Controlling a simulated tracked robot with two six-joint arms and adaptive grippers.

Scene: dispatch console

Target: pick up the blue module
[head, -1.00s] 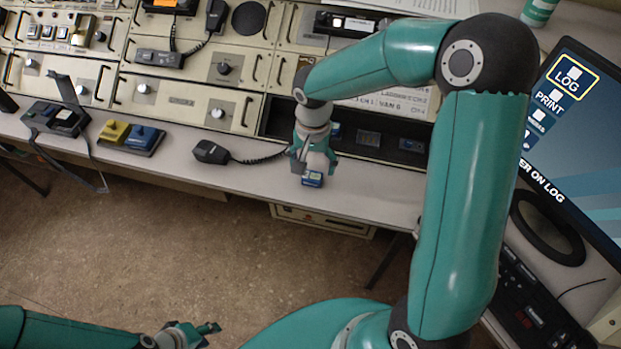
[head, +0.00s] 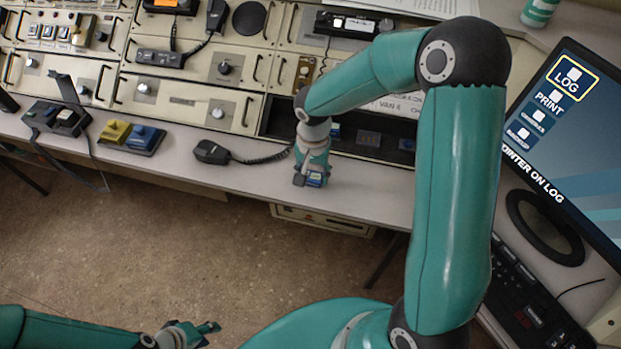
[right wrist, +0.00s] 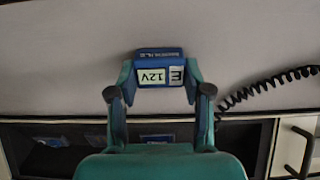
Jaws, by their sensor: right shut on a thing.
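The blue module (head: 314,181) is at the desk's front part, mostly covered by my right gripper in the head view. In the right wrist view the blue module (right wrist: 160,72) shows a "12V" label and an "E" label. My right gripper (head: 312,176) is shut on it, with one finger against each side; the fingers also show in the right wrist view (right wrist: 159,82). I cannot tell whether the module touches the desk. My left gripper (head: 212,336) is low at the bottom edge of the head view, empty, partly cut off, its fingers apart.
A dark recess (head: 275,121) behind the right gripper holds other small units. A handheld microphone (head: 211,152) with a coiled cord lies left of the gripper. A yellow and blue pedal-like unit (head: 132,137) stands further left. The monitor (head: 575,150) is at right.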

